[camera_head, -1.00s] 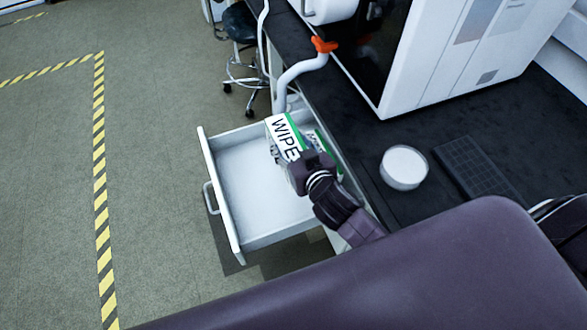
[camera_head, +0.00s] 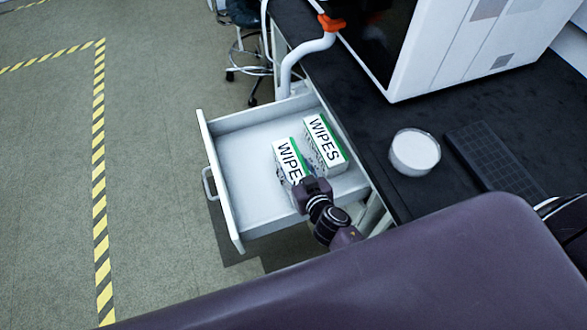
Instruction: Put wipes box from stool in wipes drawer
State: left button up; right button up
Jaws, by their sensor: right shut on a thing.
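The wipes drawer (camera_head: 247,167) is pulled open from the bench, white, with its handle on the left side. One white-and-green wipes box (camera_head: 327,141) stands in the drawer at its inner right end. A second wipes box (camera_head: 287,158) is held by my right gripper (camera_head: 298,187), which is shut on its near end. The held box is over or inside the drawer, just left of the other box; I cannot tell whether it touches the drawer floor. The gripper hides its near end. My left gripper is not in view.
A dark bench top (camera_head: 445,130) holds a white round container (camera_head: 414,151), a black rack (camera_head: 497,158) and a large white instrument (camera_head: 455,50). A white pipe with an orange end (camera_head: 331,22) rises behind the drawer. A stool (camera_head: 245,45) stands at the back. The drawer's left part is empty.

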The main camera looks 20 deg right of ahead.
jog(key=shift+f, duration=0.35)
jog(key=o, duration=1.3)
jog(key=v, duration=1.2)
jog(key=shift+s, duration=0.1)
